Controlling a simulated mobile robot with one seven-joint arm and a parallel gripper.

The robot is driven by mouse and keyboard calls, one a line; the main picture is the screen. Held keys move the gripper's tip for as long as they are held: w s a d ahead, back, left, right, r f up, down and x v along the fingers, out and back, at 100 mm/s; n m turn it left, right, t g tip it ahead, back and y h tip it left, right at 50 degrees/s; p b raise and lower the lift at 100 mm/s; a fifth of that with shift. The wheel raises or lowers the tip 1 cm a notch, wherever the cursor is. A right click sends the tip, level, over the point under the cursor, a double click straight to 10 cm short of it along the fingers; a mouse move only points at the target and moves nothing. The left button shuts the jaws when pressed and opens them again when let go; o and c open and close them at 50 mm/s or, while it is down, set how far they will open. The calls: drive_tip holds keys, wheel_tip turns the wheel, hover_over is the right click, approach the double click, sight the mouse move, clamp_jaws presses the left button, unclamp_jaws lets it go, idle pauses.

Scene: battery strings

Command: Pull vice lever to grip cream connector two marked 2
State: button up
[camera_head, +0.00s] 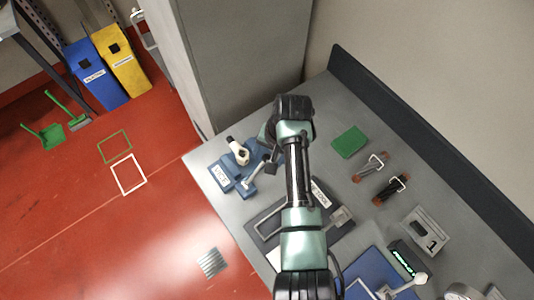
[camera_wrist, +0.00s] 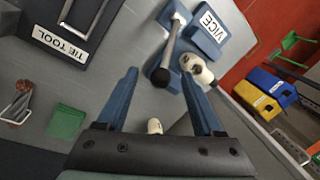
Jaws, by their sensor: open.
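The blue vice (camera_head: 222,177), labelled VICE, sits at the bench's left edge; it also shows at the top of the wrist view (camera_wrist: 207,30). Its lever (camera_wrist: 171,45) is a grey rod with a black knob, and the knob shows in the head view (camera_head: 270,168). A cream connector (camera_head: 238,152) is at the vice, also in the wrist view (camera_wrist: 196,67); I cannot read a 2 on it. My gripper (camera_wrist: 159,74) is open, its blue fingers on either side of the knob in the picture. Contact cannot be told. Another cream piece (camera_wrist: 155,126) shows near the palm.
A TIE TOOL tray (camera_wrist: 85,25) lies beside the vice. A green pad (camera_head: 349,142), reddish-brown bundled pieces (camera_head: 370,168) and a grey block marked 1 (camera_head: 426,231) lie to the right. A tall grey cabinet (camera_head: 240,50) stands behind. Bare bench shows between them.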

drive_tip(key=shift+a+f, duration=0.15)
drive_tip(key=shift+f, duration=0.3)
drive_tip(key=shift+w+f, duration=0.25)
drive_tip(key=shift+f, duration=0.4)
drive_tip(key=shift+r, duration=0.1)
drive_tip(key=shift+s, duration=0.1)
drive_tip(key=shift+c, duration=0.7)
clamp_jaws()
